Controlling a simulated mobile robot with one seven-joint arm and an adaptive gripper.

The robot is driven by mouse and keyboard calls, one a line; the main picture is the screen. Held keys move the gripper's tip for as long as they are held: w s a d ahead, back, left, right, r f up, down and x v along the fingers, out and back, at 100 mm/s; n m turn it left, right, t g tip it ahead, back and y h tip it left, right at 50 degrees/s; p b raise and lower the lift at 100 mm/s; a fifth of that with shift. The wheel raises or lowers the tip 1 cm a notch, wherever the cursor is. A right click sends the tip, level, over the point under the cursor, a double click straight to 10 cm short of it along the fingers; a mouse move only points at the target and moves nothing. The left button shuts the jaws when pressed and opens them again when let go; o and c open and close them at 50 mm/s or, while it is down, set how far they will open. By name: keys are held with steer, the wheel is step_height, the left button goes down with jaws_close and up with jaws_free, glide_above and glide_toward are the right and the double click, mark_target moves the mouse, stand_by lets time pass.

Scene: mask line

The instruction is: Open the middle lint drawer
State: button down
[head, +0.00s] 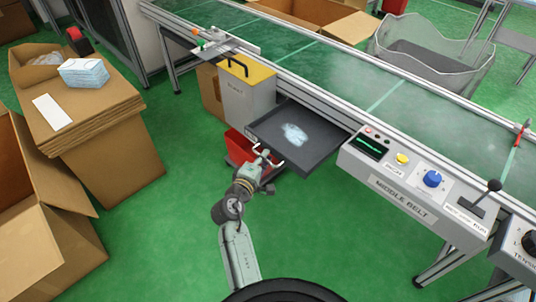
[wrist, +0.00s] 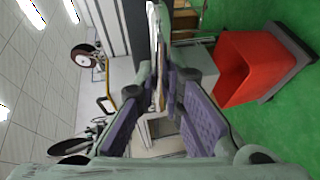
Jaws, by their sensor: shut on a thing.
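The lint drawer (head: 318,147) is a dark shallow tray pulled out from under the belt frame in the head view. A pale bluish-white clump of lint (head: 294,134) lies in it. Its white handle (head: 257,148) is on the front face, toward me. My gripper (head: 267,158) is at this handle, shut on it. In the wrist view the fingers of my gripper (wrist: 161,88) close around a pale upright bar, which looks like the handle; the drawer's inside is hidden there.
A red bin (head: 239,147) stands on the floor just left of and below the drawer. A cream box with a yellow top (head: 248,92) is behind it. The control panel (head: 405,180) is right of the drawer. Cardboard boxes (head: 110,150) stand at left. Green floor is clear in front.

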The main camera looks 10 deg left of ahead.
steer(key=c, duration=1.7)
jaws_free()
steer(key=v, duration=0.7)
steer(key=shift+s, duration=0.25)
